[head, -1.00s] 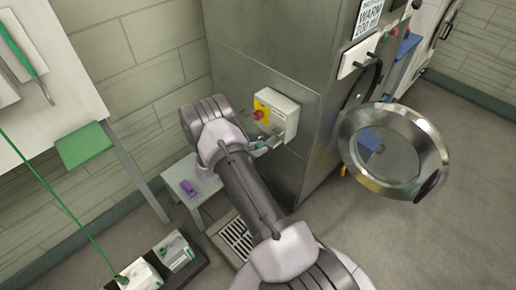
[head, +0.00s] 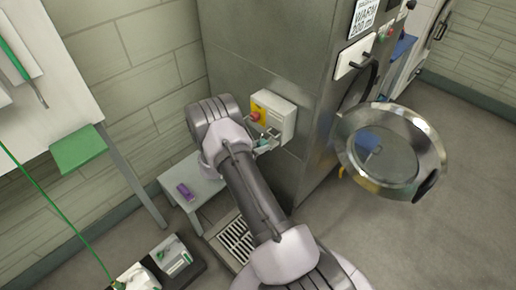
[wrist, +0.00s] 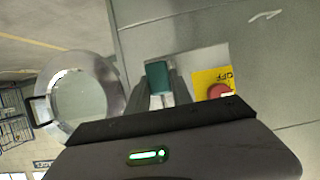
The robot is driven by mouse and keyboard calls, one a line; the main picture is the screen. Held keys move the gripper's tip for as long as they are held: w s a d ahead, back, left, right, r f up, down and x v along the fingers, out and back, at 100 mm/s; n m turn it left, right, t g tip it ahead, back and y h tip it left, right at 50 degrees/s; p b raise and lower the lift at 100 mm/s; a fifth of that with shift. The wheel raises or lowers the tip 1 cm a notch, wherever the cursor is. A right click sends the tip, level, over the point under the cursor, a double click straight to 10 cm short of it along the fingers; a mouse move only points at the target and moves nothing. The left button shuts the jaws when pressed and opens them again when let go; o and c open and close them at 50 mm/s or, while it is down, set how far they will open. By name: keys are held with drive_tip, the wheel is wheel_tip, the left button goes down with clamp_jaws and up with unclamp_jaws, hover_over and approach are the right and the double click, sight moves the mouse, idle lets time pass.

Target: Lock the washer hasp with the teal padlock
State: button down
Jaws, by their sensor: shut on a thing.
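My gripper (wrist: 162,92) is shut on the teal padlock (wrist: 157,77), whose body stands up between the fingers in the wrist view. The white box (head: 284,120) on the washer's side (head: 265,50) has a yellow plate (wrist: 208,80) and a red knob (wrist: 219,91), just right of the padlock in the wrist view. In the head view my gripper (head: 266,141) is at the lower front of this box. The arm and fingers hide much there. I cannot make out the hasp clearly, nor whether the padlock touches it.
The washer's round glass door (head: 432,150) stands open on the right. A purple item (head: 186,192) lies on a small grey bench (head: 206,187) left of my arm. The right floor is clear.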

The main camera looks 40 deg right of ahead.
sight(266, 141)
drive_tip(key=shift+w+d+b, duration=0.2)
drive_tip(key=shift+d+b, duration=0.45)
drive_tip(key=shift+d, duration=1.65)
drive_tip(key=shift+f, duration=0.2)
drive_tip(key=shift+c, duration=2.1)
unclamp_jaws()
drive_tip(key=a, duration=0.7)
drive_tip(key=shift+s, duration=0.3)
